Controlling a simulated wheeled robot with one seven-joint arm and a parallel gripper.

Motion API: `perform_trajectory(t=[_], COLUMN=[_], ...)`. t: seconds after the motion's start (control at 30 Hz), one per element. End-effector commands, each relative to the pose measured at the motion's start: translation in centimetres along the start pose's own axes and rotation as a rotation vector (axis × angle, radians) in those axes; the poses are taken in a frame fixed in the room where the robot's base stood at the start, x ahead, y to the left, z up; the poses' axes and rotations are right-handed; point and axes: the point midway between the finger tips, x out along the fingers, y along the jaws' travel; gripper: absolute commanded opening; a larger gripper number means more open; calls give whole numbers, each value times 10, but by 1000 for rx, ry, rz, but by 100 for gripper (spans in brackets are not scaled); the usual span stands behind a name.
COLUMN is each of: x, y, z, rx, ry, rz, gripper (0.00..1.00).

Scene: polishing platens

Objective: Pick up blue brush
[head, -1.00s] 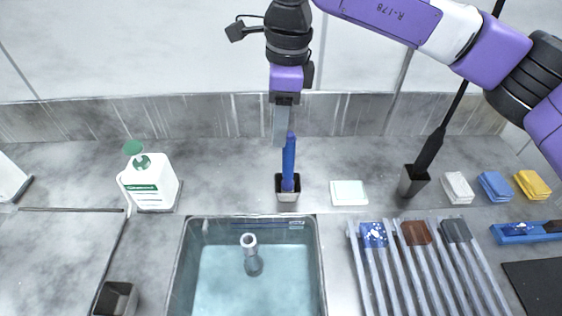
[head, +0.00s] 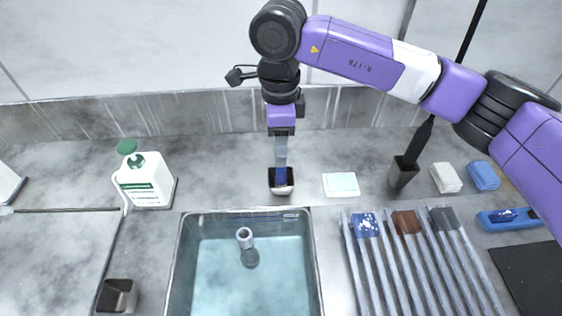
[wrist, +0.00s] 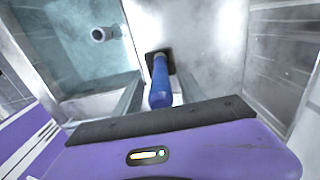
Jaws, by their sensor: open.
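The blue brush (wrist: 160,82) stands handle-up in a small dark square holder (head: 281,187) behind the sink. In the head view only a little of its blue (head: 281,174) shows, low at the holder, because my gripper covers the handle. My gripper (head: 281,165) points down over the holder. In the wrist view the two grey fingers (wrist: 157,97) are apart, with the blue handle between them. I cannot tell whether either finger touches the handle.
The water-filled sink (head: 178,265) lies in front of the holder. A white bottle with a green top (head: 146,182) stands left. A pale green-white block (head: 341,185) lies just right, and a tall dark-handled tool stands in another holder (head: 403,172). A slatted rack (head: 375,262) is front right.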

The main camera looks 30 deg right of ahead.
Motion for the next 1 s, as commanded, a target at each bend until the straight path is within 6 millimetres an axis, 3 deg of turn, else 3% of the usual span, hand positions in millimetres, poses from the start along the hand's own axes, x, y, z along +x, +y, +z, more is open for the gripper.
perform_trajectory(t=[0.23, 0.5, 1.0], x=[2, 2, -7], y=[0, 0, -1], z=[0, 0, 0], rx=[0, 0, 0], ry=[0, 0, 1], rz=[-1, -1, -2], gripper=[48, 0, 0])
